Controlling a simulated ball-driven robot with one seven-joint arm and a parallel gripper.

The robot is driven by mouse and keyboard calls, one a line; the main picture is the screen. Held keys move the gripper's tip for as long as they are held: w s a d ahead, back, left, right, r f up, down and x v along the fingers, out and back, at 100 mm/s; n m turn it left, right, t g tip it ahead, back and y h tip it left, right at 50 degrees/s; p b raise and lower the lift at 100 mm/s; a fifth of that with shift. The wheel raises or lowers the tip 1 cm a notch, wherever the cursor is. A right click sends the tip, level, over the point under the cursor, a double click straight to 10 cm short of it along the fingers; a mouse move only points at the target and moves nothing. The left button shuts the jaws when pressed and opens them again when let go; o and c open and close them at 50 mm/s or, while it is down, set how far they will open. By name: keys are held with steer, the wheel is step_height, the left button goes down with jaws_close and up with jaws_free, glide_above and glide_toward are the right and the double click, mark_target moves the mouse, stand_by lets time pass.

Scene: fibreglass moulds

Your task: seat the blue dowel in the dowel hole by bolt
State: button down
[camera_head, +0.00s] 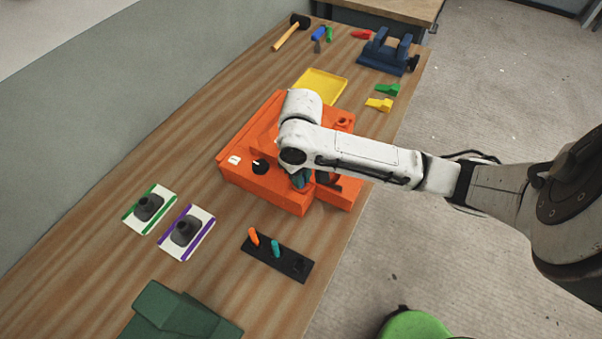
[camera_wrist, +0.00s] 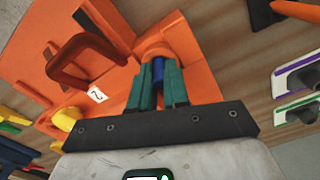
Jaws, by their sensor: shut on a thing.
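My gripper (camera_head: 301,180) is low at the front side of the orange mould (camera_head: 262,185), its teal fingers partly hidden under my arm in the head view. In the wrist view the gripper (camera_wrist: 158,84) is shut on the blue dowel (camera_wrist: 158,70), which stands between the two fingers. The dowel's far end points at a rounded orange boss (camera_wrist: 157,49) on the mould. I cannot tell whether the dowel is inside a hole there or only close to it. The dowel is hidden in the head view. I cannot make out a bolt marking.
A dark red handle (camera_wrist: 62,75) rises from the mould beside the fingers. A black rack (camera_head: 262,259) holds an orange peg (camera_head: 253,236) and a teal peg (camera_head: 275,248). Two white cards (camera_head: 197,219) with dark parts lie left. A yellow tray (camera_head: 323,82) lies behind the mould.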

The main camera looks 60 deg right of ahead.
steer(key=c, duration=1)
jaws_free()
steer(key=shift+c, duration=0.2)
steer(key=shift+r, duration=0.1)
step_height(320, 180, up, 10)
steer(key=shift+r, duration=0.25)
